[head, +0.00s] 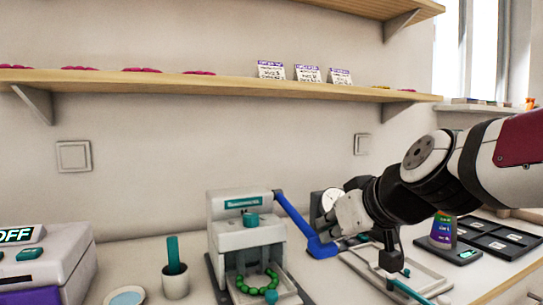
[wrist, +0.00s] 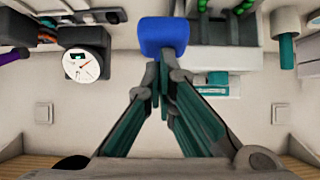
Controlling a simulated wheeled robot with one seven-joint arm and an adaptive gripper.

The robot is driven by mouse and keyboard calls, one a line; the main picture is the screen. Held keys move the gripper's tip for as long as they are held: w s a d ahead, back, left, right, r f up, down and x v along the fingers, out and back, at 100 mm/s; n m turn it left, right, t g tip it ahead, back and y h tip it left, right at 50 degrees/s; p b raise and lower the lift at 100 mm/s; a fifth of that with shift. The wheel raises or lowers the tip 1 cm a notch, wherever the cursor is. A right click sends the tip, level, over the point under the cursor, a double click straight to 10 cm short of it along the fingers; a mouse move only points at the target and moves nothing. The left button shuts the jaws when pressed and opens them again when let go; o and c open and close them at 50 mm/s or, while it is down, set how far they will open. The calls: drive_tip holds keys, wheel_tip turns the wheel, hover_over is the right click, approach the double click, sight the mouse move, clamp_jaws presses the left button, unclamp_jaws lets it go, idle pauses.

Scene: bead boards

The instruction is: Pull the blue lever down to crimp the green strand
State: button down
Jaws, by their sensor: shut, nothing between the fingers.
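The white press (head: 243,207) stands on the bench with the green strand (head: 258,291) curved across its base, under the teal ram. The blue lever (head: 296,217) slopes down to the right from the press's side, its block-shaped handle low, near the bench. The handle (wrist: 164,36) shows large in the wrist view. My gripper (wrist: 161,82) is shut and empty, with its fingertips right at the handle's edge; I cannot tell whether they touch. In the head view, my wrist partly hides the space behind the handle.
A dial gauge (wrist: 86,64) stands close beside the lever. A white cup (head: 175,282) with a teal stick and a machine marked OFF (head: 40,262) stand left. A shelf (head: 220,86) runs above.

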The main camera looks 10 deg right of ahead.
drive_tip(key=shift+f+b, duration=0.75)
drive_tip(key=shift+b, duration=0.05)
drive_tip(key=shift+s+f, duration=0.1)
drive_tip(key=shift+f, duration=0.2)
drive_tip(key=shift+r, duration=0.15)
